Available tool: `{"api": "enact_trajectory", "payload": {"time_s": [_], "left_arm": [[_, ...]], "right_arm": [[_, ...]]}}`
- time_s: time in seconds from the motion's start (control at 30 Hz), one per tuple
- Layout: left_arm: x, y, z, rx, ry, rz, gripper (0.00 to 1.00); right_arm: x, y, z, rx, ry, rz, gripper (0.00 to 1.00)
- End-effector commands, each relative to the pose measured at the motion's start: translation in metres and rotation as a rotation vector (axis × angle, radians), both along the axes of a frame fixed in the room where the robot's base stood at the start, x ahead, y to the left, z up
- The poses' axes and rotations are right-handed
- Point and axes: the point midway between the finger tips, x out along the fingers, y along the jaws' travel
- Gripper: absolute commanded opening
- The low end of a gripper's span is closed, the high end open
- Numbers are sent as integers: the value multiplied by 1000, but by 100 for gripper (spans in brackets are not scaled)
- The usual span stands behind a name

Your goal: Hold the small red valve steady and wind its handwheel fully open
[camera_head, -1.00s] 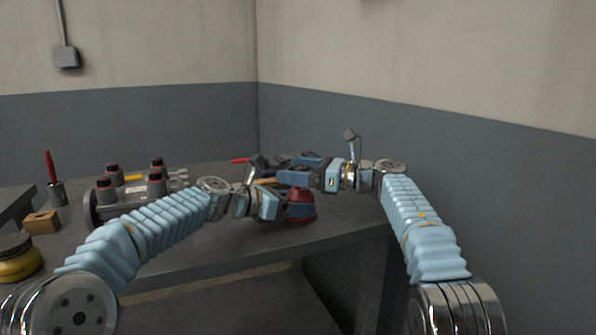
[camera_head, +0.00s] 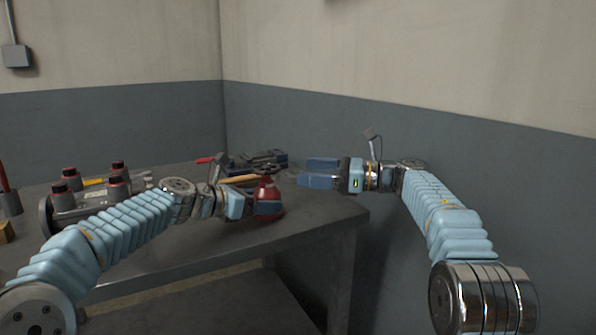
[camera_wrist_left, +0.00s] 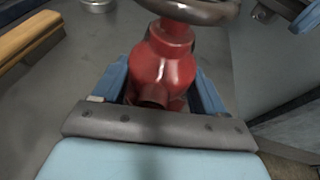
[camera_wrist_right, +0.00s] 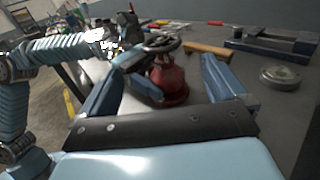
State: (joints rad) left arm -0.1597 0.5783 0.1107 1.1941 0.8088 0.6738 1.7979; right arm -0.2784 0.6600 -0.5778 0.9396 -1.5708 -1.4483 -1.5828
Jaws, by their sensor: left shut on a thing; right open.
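The small red valve (camera_head: 268,193) stands upright on the grey workbench near its right end. Its dark handwheel (camera_wrist_right: 162,43) sits on top, and part of the rim shows in the left wrist view (camera_wrist_left: 195,10). My left gripper (camera_head: 262,207) is shut on the valve's red body (camera_wrist_left: 163,65), one blue finger on each side, below the handwheel. My right gripper (camera_head: 318,172) is open and empty, to the right of the valve and apart from it. In the right wrist view the valve shows between and beyond the open fingers (camera_wrist_right: 165,85).
A wooden-handled tool (camera_head: 240,180) lies behind the valve, near a dark blue vise-like block (camera_head: 265,158). A round metal tin (camera_wrist_right: 280,76) lies on the bench. A manifold with several black-capped posts (camera_head: 90,195) stands at left. The wall is close on the right.

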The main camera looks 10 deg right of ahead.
Motion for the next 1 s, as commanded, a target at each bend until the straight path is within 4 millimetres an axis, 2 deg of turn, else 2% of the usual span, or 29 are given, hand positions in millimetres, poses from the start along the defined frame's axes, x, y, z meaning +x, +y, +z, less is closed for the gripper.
{"api": "enact_trajectory", "payload": {"time_s": [0.37,0.63,0.8,1.0], "left_arm": [[1,2,0,1,0,4,55],[1,2,0,1,0,4,55],[1,2,0,2,-1,4,55],[1,2,0,2,-1,4,55]], "right_arm": [[-1,-1,3,8,-5,-13,98],[-9,8,28,86,-39,-259,98],[-31,18,18,60,-23,-415,98],[-48,27,2,6,-1,-494,98]]}}
